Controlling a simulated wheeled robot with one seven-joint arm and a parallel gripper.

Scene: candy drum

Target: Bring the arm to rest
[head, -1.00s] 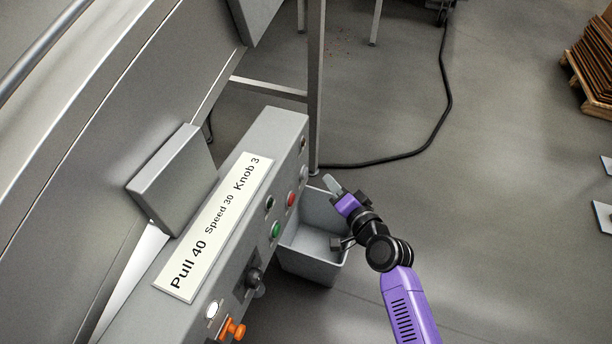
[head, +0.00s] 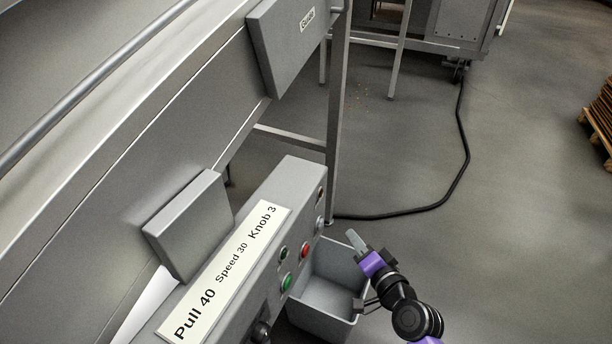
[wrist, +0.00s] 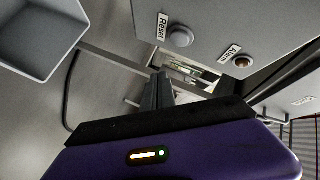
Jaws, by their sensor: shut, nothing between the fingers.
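My gripper (head: 356,241) is shut and empty, its grey fingers together, at the end of my purple and black arm in the head view. It appears over or beside the far rim of an open grey bin (head: 325,310); I cannot tell the exact height. In the wrist view the closed fingers (wrist: 158,92) point ahead, near a grey panel (wrist: 215,25) with a Reset button (wrist: 180,37) and an Alarm button (wrist: 243,62).
The control box (head: 290,190) with a label plate (head: 225,275), green button (head: 287,281) and red button (head: 305,250) stands left of my gripper. A metal post (head: 337,120) rises behind. A black cable (head: 465,150) crosses the floor. Open floor lies right.

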